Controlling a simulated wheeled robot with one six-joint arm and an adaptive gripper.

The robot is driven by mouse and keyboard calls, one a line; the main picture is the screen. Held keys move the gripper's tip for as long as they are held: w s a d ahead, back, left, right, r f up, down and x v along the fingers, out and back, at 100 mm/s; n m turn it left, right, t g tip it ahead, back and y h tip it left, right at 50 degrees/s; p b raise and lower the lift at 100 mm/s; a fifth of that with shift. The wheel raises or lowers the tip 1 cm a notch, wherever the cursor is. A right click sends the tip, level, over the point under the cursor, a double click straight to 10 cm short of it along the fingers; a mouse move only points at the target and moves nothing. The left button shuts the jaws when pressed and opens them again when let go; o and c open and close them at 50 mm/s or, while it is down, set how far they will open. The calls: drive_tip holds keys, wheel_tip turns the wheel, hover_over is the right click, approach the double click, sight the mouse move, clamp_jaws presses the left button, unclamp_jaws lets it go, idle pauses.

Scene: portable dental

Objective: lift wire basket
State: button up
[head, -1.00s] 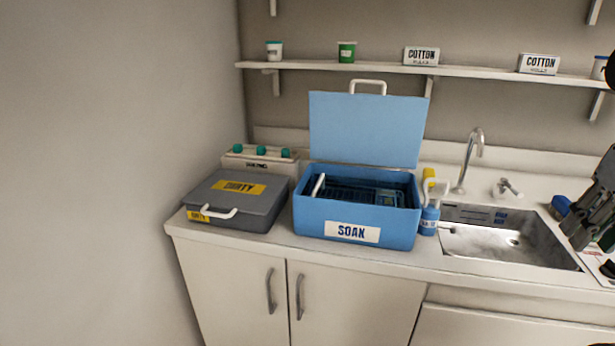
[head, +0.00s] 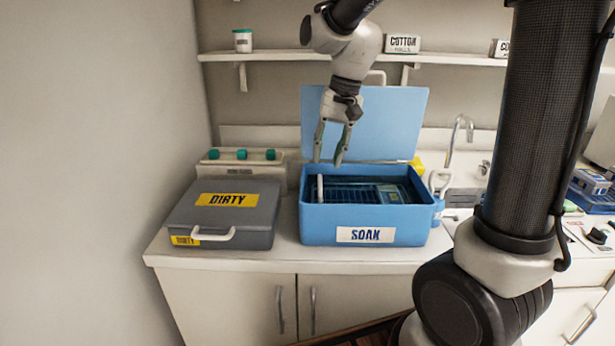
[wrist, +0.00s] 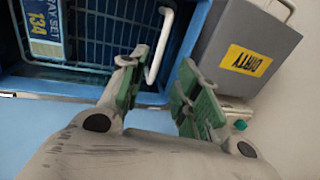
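The wire basket (head: 345,190) sits inside the open blue SOAK box (head: 395,222), with a labelled card or packet lying in it. Its white handle (head: 320,188) stands at the left side of the box. The basket's grid (wrist: 108,32) and the white handle (wrist: 160,48) also show in the wrist view. My gripper (head: 327,162) is open and empty, pointing down above the box's left half, near the handle. In the wrist view my gripper (wrist: 160,72) has its green-padded fingers apart, the handle's end close to the left finger; I cannot tell whether they touch.
The blue lid (head: 385,125) stands up behind the box. A closed grey DIRTY box (head: 260,215) is on the left, with a device with green knobs (head: 242,156) behind it. A shelf (head: 450,59) runs above; a sink and faucet (head: 455,135) are at right.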

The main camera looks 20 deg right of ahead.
sight(320, 184)
drive_tip(key=f, duration=0.4)
drive_tip(key=a+f, duration=0.1)
drive_tip(key=f, duration=0.2)
drive_tip(key=shift+w+a, duration=0.1)
drive_tip(key=shift+w, duration=0.1)
clamp_jaws()
